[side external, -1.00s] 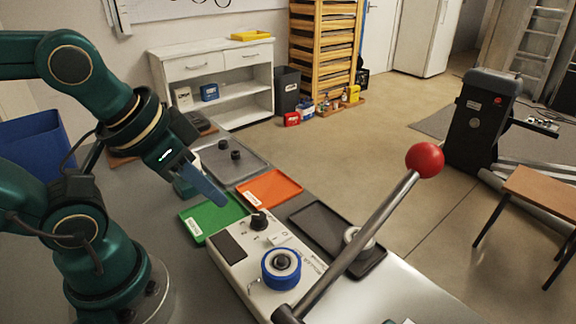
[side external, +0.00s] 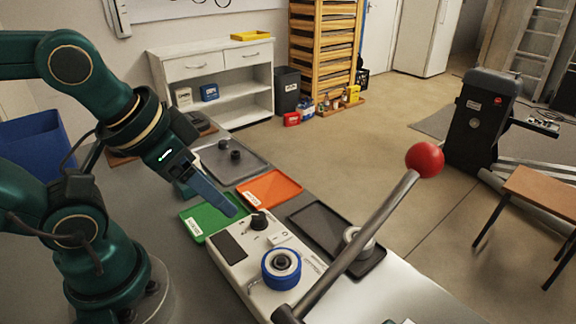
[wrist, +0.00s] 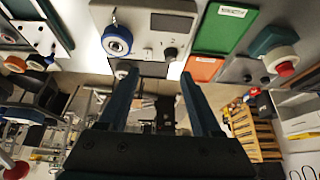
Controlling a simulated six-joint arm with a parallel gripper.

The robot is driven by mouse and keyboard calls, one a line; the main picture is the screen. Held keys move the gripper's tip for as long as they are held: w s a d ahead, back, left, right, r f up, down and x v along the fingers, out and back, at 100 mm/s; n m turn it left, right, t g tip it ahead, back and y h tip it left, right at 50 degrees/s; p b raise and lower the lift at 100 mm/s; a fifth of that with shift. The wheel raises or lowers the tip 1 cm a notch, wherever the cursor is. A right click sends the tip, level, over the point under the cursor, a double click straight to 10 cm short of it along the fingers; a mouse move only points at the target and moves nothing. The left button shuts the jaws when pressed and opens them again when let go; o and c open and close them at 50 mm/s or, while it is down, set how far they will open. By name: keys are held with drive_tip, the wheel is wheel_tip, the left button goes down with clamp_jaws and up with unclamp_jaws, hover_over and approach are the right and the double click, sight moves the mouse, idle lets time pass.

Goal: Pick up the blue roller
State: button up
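The blue roller (side external: 281,284), a blue ring around a pale hub, sits on the white machine (side external: 236,272) in the side external view. It also shows at the upper left of the wrist view (wrist: 117,46). My gripper (side external: 232,210) is over the green tray, up and left of the roller and apart from it. In the wrist view my gripper (wrist: 159,74) has its two fingers wide apart with nothing between them.
A lever with a red ball (side external: 425,160) rises right of the roller. Green (side external: 205,218), orange (side external: 268,188) and dark (side external: 310,222) trays lie beside the machine; the dark one holds a pale roller (side external: 358,243). A grey tray (side external: 222,172) holds small dark parts.

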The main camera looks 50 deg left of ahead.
drive_tip(key=o, duration=0.4)
drive_tip(key=shift+c, duration=0.2)
drive_tip(key=shift+s, duration=0.1)
